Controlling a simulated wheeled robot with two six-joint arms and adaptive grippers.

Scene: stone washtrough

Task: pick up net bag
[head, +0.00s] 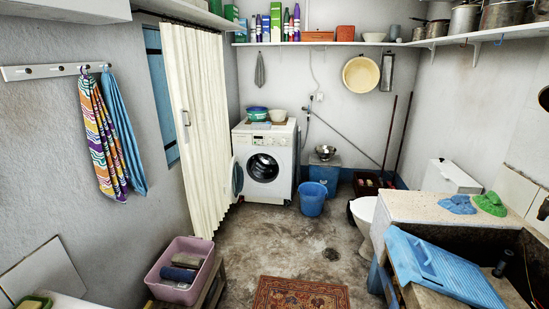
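I cannot make out a net bag for certain. A crumpled blue item (458,205) and a crumpled green item (490,204) lie side by side on the pale stone ledge (415,208) at the right. They are too small to tell whether either is a net bag. Neither of my grippers is clearly in view.
A ribbed blue washboard (440,268) lies over the trough at lower right. A pink tub (182,270) with rolled cloths stands at lower left. A blue bucket (312,199) stands by the washing machine (266,165). The middle floor (290,245) is mostly clear, with a rug (299,294) in front.

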